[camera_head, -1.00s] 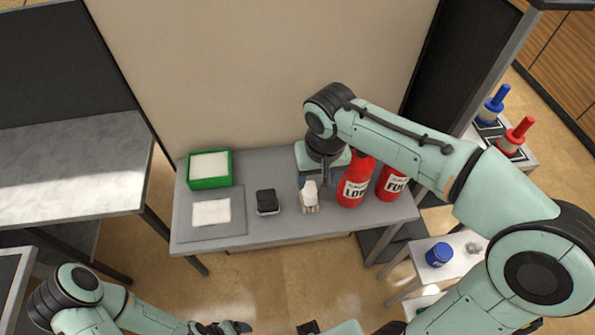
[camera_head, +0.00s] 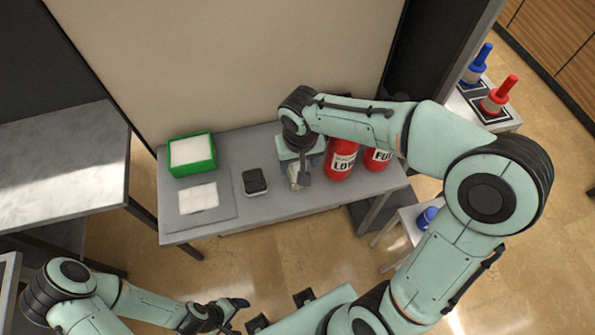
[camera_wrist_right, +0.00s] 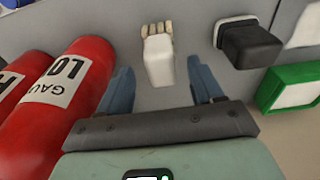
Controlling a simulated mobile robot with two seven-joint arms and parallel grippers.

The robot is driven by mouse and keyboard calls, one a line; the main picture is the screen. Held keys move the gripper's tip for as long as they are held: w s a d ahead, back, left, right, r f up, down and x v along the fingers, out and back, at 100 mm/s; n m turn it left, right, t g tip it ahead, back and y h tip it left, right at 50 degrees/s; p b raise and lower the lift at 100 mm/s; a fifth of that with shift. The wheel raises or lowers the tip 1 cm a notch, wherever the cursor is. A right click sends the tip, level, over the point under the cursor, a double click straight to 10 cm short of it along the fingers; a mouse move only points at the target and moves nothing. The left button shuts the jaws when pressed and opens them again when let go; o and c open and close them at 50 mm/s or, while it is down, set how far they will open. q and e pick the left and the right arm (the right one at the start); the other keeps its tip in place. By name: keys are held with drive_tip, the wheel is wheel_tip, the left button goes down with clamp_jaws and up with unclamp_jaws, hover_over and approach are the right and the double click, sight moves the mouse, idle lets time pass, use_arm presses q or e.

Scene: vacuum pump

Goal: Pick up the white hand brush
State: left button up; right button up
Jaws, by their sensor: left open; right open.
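The white hand brush (camera_wrist_right: 159,58) lies on the grey table with its pale bristles (camera_wrist_right: 157,29) at the far end in the right wrist view. My right gripper (camera_wrist_right: 158,80) is open, with its blue fingers on either side of the brush handle. In the head view my right gripper (camera_head: 300,180) is over the table and mostly hides the brush (camera_head: 295,174). My left gripper (camera_head: 236,312) is open and empty, low in the head view, away from the table.
Two red bottles (camera_head: 341,160) stand just right of my right gripper. A black block-shaped item (camera_head: 254,182) lies to its left. Further left are a green box (camera_head: 192,169) and a white pad on a grey mat (camera_head: 185,221). The table front (camera_head: 260,214) is clear.

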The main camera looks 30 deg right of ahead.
sight(298, 164)
drive_tip(key=shift+w+f, duration=0.15)
drive_tip(key=shift+f, duration=0.6)
drive_tip(key=shift+w+f, duration=0.1)
drive_tip(key=shift+f, duration=0.65)
drive_tip(key=c, duration=1.1)
drive_tip(key=shift+r, duration=0.2)
use_arm(q)
drive_tip(key=w+r+p, duration=0.2)
drive_tip(key=w+r, duration=0.1)
drive_tip(key=shift+w+r+p, duration=0.1)
drive_tip(key=shift+r+p, duration=0.15)
drive_tip(key=shift+p, duration=0.05)
use_arm(e)
wheel_tip(298, 164, up, 20)
drive_tip(key=shift+f, duration=0.1)
